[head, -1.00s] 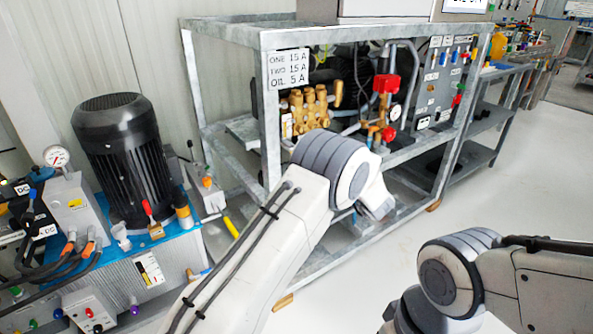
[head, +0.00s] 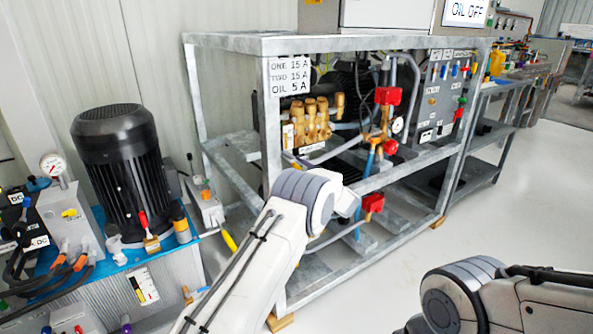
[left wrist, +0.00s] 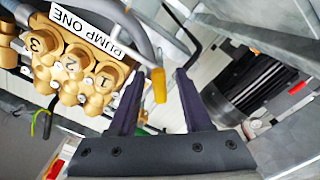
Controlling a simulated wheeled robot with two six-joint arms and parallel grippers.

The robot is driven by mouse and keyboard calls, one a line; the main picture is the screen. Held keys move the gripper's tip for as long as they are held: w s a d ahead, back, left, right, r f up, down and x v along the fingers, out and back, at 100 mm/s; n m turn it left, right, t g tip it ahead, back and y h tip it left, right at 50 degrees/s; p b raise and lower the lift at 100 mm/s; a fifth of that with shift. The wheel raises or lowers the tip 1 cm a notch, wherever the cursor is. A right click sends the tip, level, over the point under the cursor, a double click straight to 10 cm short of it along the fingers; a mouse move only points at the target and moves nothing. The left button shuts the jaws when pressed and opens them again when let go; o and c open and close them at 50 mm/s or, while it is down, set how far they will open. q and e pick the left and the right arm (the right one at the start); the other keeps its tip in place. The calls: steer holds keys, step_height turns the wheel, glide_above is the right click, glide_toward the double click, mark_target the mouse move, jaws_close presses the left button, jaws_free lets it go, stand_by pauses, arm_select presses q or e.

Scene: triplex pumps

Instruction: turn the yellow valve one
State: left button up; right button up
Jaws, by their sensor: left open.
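A yellow handle (left wrist: 159,86) shows in the left wrist view, upright in the picture, between the fingers of my left gripper (left wrist: 160,74). The gripper is open, with a gap on each side of the handle; I cannot tell how deep the handle sits between the fingers. Brass pump one (left wrist: 80,70), marked 1, 2 and 3, is to the left under a "PUMP ONE" label (left wrist: 92,27). In the head view, brass pump parts (head: 311,118) sit in the metal frame. My left arm hides its own fingers there. My right gripper is out of view.
The grey frame (head: 225,42) has posts and rails around my left arm. Red-topped fittings (head: 388,96) stand right of the pump. A black motor (head: 118,160) stands on a blue-topped tank at left. The floor (head: 500,225) at right is clear.

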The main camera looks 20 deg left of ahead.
arm_select(q)
jaws_close()
steer(key=shift+r+m+p, duration=0.2)
steer(key=shift+m+p, duration=0.2)
steer(key=shift+p, duration=0.4)
steer(key=m+p, duration=0.2)
steer(key=shift+p, duration=0.4)
steer(key=shift+m+p, duration=1)
steer(key=shift+m, duration=0.1)
steer(key=shift+f+m+p, duration=0.15)
steer(key=shift+m+p, duration=0.6)
steer(key=shift+m, duration=0.75)
jaws_free()
